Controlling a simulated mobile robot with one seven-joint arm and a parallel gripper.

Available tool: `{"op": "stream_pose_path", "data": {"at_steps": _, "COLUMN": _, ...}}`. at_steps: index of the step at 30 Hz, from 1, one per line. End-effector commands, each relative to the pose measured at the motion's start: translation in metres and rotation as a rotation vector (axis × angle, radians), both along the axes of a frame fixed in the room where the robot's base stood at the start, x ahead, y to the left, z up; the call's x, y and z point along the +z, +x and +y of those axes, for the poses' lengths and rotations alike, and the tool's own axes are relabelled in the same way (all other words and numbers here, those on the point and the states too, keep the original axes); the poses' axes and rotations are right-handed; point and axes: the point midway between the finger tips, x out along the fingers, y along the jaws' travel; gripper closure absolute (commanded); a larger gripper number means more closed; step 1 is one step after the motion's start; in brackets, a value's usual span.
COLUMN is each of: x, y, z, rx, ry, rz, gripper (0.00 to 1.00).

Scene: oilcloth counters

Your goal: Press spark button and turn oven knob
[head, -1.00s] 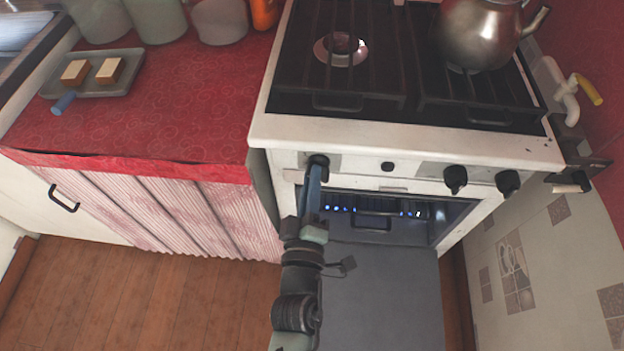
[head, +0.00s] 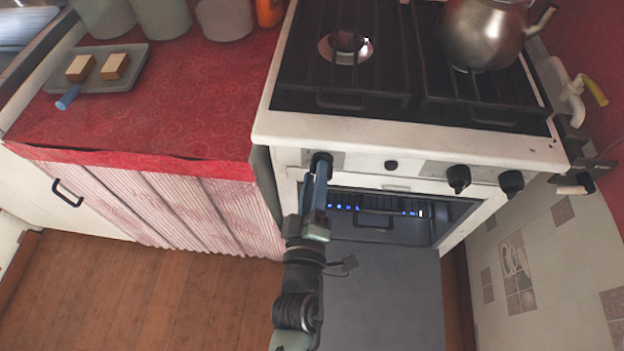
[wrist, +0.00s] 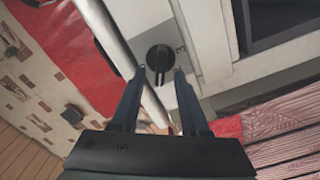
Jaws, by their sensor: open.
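The black oven knob (head: 321,160) sits at the left end of the white stove's front panel. My gripper (head: 318,180) points up at this knob in the head view, with its fingers open. In the wrist view the knob (wrist: 159,58) shows just beyond and between the two fingertips of my gripper (wrist: 160,74); I cannot tell whether they touch it. The small dark spark button (head: 391,165) is on the panel to the right of the knob. Blue flames (head: 345,207) show inside the oven.
The oven door (head: 385,290) hangs open below. Two more knobs (head: 458,178) are at the panel's right. A kettle (head: 484,35) stands on the hob. A red counter (head: 170,110) with a tray (head: 120,80) is at the left. A wall pipe (head: 572,95) is at the right.

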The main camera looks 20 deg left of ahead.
Motion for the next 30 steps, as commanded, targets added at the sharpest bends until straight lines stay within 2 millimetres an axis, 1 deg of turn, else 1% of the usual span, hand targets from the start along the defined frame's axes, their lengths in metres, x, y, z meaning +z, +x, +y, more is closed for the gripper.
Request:
{"op": "stream_pose_path", "data": {"at_steps": 5, "x": -0.001, "y": -0.018, "z": -0.006, "rx": -0.002, "ry": 0.0, "rz": 0.003, "gripper": 0.55}}
{"op": "stream_pose_path", "data": {"at_steps": 12, "x": -0.002, "y": -0.063, "z": -0.021, "rx": -0.002, "ry": -0.001, "rz": 0.004, "gripper": 0.55}}
{"op": "stream_pose_path", "data": {"at_steps": 18, "x": -0.001, "y": -0.096, "z": -0.032, "rx": -0.002, "ry": 0.0, "rz": 0.004, "gripper": 0.55}}
{"op": "stream_pose_path", "data": {"at_steps": 21, "x": -0.001, "y": -0.108, "z": -0.036, "rx": -0.002, "ry": 0.0, "rz": 0.003, "gripper": 0.55}}
{"op": "stream_pose_path", "data": {"at_steps": 24, "x": 0.0, "y": -0.116, "z": -0.038, "rx": -0.001, "ry": -0.001, "rz": 0.002, "gripper": 0.55}}
{"op": "stream_pose_path", "data": {"at_steps": 30, "x": 0.0, "y": -0.122, "z": -0.04, "rx": 0.0, "ry": -0.001, "rz": 0.0, "gripper": 0.55}}
